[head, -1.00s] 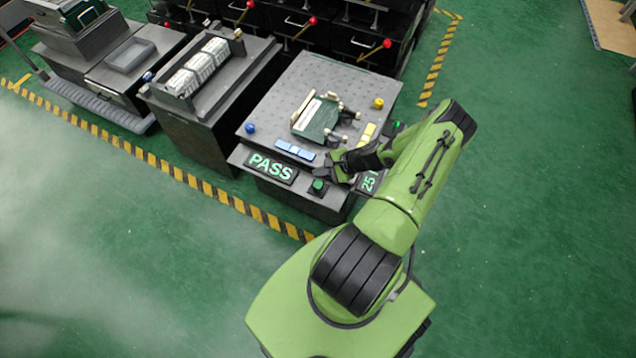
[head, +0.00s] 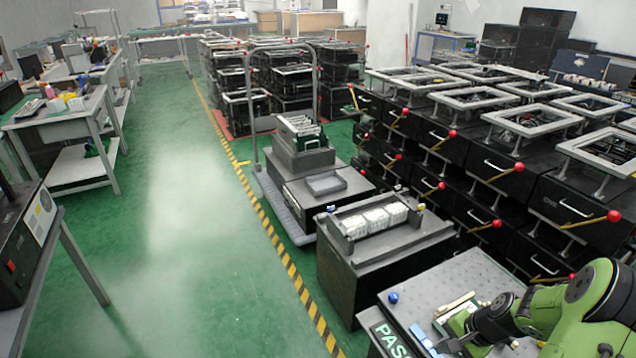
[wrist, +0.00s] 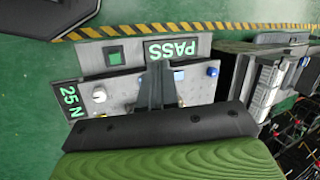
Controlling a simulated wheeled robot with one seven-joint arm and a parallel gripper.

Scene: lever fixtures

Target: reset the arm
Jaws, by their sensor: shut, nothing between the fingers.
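My green arm comes in at the lower right of the head view and reaches over the fixture bench (head: 455,281). My gripper (wrist: 158,76) shows in the wrist view as dark fingers, shut with nothing between them, above the bench plate and below the PASS sign (wrist: 171,49). In the head view the fingers are hard to make out at the bottom edge. The PASS sign also shows partly in the head view (head: 391,342). The wrist view shows a green button (wrist: 114,57), a 25 N display (wrist: 71,98), a white knob (wrist: 99,94) and a blue knob (wrist: 212,71).
Black cabinets (head: 480,195) with red-tipped levers crowd the right side. A yellow-black floor stripe (head: 285,262) runs along the left of the fixtures. The green floor left of it is open, up to tables at the far left.

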